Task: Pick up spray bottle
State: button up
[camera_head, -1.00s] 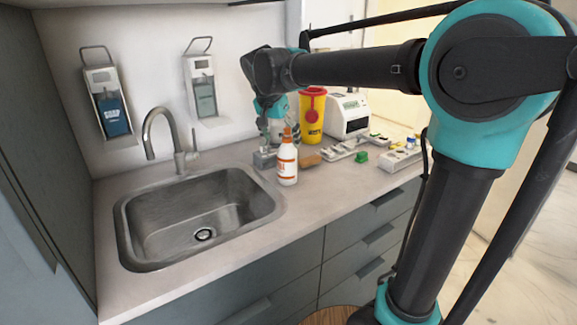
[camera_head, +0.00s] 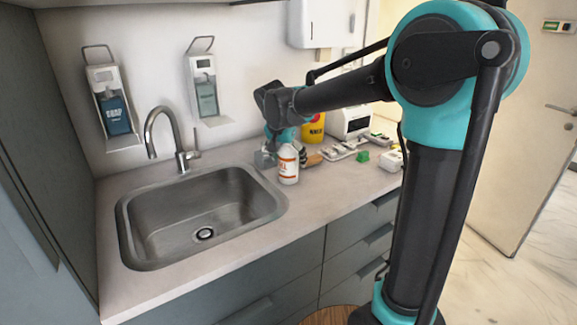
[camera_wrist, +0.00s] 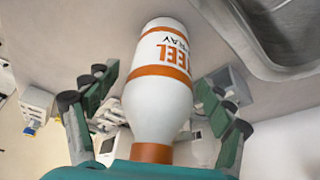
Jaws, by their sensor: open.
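The spray bottle (camera_head: 288,167), white with orange bands and lettering, stands upright on the counter right of the sink. In the wrist view the spray bottle (camera_wrist: 157,99) fills the middle, its orange neck nearest my palm. My gripper (camera_wrist: 157,82) is open, with one green finger on each side of the bottle and visible gaps between. In the head view my gripper (camera_head: 290,146) is at the bottle's upper part, and the orange top is hidden there.
The sink (camera_head: 203,215) with its faucet (camera_head: 163,135) is to the left. Behind and right stand a yellow container (camera_head: 313,130), a white device (camera_head: 349,122) and small items, including a green one (camera_head: 361,155). The counter's front strip is clear.

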grip_shut()
dwell(0.5)
jog(key=shift+r, duration=0.15)
